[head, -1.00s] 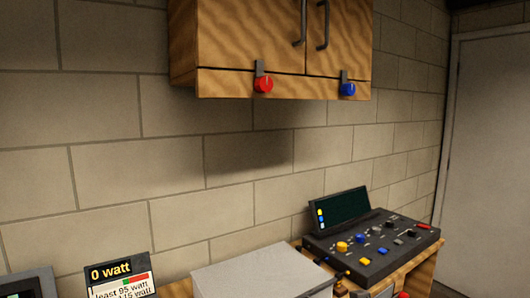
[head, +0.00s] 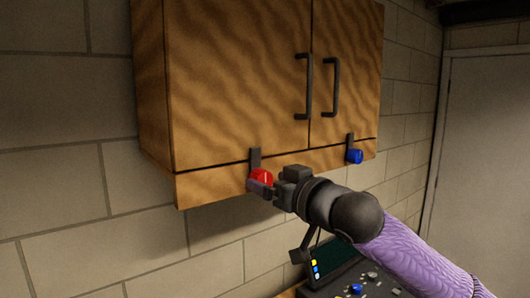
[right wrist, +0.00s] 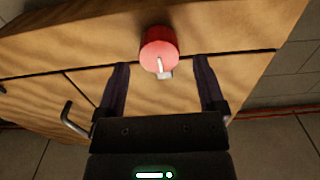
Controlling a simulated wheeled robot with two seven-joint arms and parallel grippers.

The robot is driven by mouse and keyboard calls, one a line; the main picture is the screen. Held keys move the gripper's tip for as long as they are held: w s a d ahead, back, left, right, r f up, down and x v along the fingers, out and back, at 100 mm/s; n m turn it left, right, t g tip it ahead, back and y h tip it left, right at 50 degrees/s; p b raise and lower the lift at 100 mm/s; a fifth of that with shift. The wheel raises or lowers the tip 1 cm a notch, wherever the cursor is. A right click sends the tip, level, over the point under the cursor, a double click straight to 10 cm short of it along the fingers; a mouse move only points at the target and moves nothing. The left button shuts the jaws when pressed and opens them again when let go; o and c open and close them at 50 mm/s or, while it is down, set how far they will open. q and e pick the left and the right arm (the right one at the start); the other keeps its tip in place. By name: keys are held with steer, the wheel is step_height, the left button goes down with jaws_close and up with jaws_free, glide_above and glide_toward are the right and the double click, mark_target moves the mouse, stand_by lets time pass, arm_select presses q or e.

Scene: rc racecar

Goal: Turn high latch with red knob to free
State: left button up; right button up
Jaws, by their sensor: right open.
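The red knob (head: 262,176) of the high latch sits on the lower rail of the wooden wall cabinet, and its dark latch bar (head: 255,157) points up over the door's lower edge. My right gripper (head: 262,188) is at the red knob in the head view and partly covers it. In the right wrist view the red knob (right wrist: 159,50) with its pale pointer line lies just beyond and between the two open fingertips (right wrist: 162,68). I cannot tell whether the fingers touch it. My left gripper is not in view.
A blue knob (head: 355,156) with its own dark latch is on the same rail to the right. Two dark door handles (head: 308,86) stick out above. A control panel with a screen (head: 335,262) stands below, partly hidden by my right arm.

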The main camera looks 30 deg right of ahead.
mark_target(260, 169)
steer(key=shift+w+a, duration=0.15)
steer(key=shift+w, duration=0.95)
steer(key=shift+f, duration=0.1)
jaws_close()
